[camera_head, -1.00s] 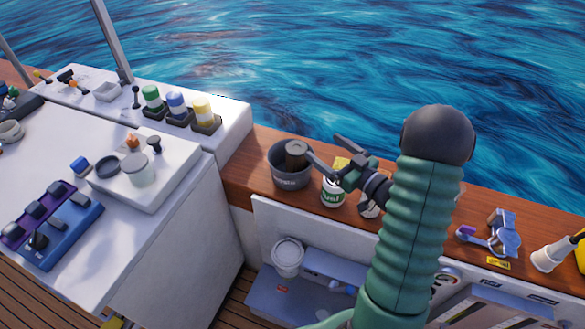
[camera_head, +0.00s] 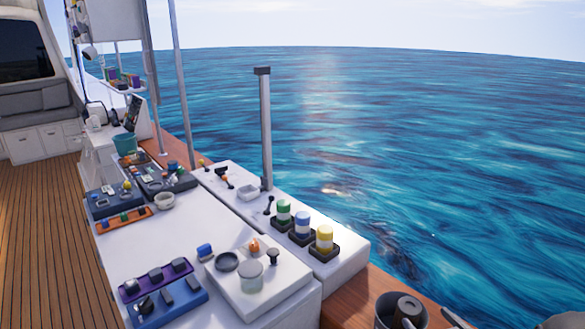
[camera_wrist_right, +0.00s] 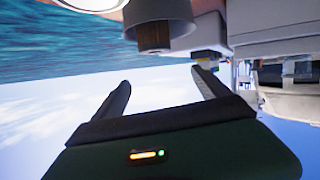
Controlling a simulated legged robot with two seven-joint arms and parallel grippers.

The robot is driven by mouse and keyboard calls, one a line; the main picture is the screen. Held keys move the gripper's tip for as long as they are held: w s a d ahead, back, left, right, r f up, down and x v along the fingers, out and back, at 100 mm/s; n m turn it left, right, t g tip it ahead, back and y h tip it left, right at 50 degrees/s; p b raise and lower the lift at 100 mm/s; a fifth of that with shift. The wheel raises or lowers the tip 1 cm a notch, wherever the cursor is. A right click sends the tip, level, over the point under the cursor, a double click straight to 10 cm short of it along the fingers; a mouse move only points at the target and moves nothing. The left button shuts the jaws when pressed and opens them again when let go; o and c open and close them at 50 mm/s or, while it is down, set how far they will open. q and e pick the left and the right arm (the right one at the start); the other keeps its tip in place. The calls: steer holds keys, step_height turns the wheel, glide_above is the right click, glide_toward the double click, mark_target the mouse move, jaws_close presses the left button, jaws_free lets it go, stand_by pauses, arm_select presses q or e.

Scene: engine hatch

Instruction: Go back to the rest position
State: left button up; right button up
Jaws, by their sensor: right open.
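My right gripper (camera_wrist_right: 160,80) shows in the right wrist view with its two dark fingers apart and nothing between them. In the head view only a dark finger tip of it (camera_head: 455,318) shows at the bottom edge, just right of a grey pot (camera_head: 384,318). A brown cylinder with a grey top (camera_head: 408,306) stands in the pot. My left gripper is in neither view.
A white counter (camera_head: 190,240) carries green, blue and yellow striped cups (camera_head: 323,239), a purple and blue switch block (camera_head: 165,297) and a raised white panel (camera_head: 290,290). Wooden decking (camera_head: 40,240) lies open at left. Water lies beyond the wooden rail (camera_head: 350,300).

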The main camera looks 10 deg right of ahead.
steer(key=w+a+g+p, duration=0.1)
steer(key=w+a+g, duration=0.15)
steer(key=a, duration=0.35)
steer(key=s+a+f+g+y+p, duration=0.1)
steer(key=s+a+g, duration=0.3)
steer(key=s+a, duration=0.3)
steer(key=s+a+f+g+p, duration=0.1)
steer(key=s+a+g, duration=0.4)
steer(key=a, duration=0.7)
steer(key=shift+s+a+y+p, duration=0.4)
steer(key=shift+s+p, duration=0.05)
steer(key=shift+s, duration=0.6)
steer(key=shift+f, duration=0.1)
